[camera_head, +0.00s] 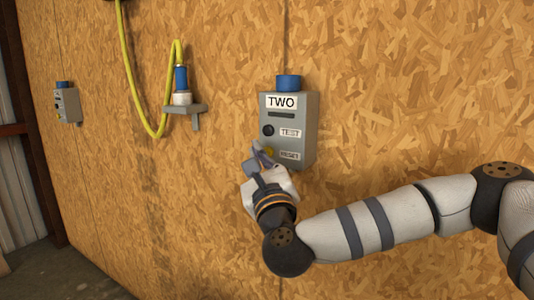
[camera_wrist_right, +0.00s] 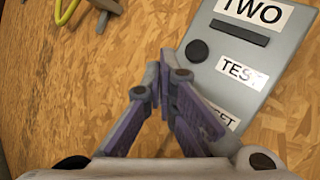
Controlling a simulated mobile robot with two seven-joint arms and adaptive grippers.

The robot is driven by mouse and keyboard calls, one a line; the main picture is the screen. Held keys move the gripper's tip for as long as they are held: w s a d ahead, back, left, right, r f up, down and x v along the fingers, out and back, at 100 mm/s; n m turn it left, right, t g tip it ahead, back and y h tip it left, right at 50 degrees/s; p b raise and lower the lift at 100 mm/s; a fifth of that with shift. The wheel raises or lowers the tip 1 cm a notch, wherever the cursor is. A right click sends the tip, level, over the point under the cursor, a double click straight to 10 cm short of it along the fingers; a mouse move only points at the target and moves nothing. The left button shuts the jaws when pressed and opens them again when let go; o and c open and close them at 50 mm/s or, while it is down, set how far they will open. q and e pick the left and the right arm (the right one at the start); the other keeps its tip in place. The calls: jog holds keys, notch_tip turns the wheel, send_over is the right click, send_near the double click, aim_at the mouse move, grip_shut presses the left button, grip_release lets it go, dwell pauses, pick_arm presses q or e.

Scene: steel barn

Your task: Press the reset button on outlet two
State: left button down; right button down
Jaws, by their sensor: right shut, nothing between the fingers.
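The outlet box labelled TWO (camera_head: 302,128) is grey with a blue socket on top, fixed to the board wall. It has a dark TEST button (camera_head: 268,130) and, below that, a yellow RESET button (camera_head: 268,151), partly hidden by my fingers. My right gripper (camera_head: 258,150) is shut and empty, its fingertips at the yellow button; I cannot tell whether they touch it. In the right wrist view the box (camera_wrist_right: 228,65) is at the upper right. There the shut fingertips (camera_wrist_right: 162,62) cover the place of the reset button, and its label is partly hidden. My left gripper is not in view.
Another grey outlet box (camera_head: 67,105) with a blue top is on the wall at the far left. A blue and white plug (camera_head: 181,88) with a yellow cable (camera_head: 131,78) rests on a grey bracket (camera_head: 186,109) left of box TWO. The wall around box TWO is clear.

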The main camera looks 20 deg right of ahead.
dwell(0.5)
jog(key=shift+w+d, duration=0.25)
jog(key=shift+d, duration=0.1)
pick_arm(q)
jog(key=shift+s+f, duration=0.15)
pick_arm(e)
jog(key=shift+w+d, duration=0.25)
jog(key=shift+d, duration=0.05)
dwell(0.4)
jog(key=shift+a, duration=0.1)
jog(key=shift+s+a, duration=0.5)
jog(key=shift+a, duration=0.05)
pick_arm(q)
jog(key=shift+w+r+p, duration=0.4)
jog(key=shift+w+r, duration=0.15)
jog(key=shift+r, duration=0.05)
pick_arm(e)
jog(key=s+a, duration=0.1)
jog(key=a, duration=0.1)
jog(key=s+a, duration=0.2)
dwell(0.6)
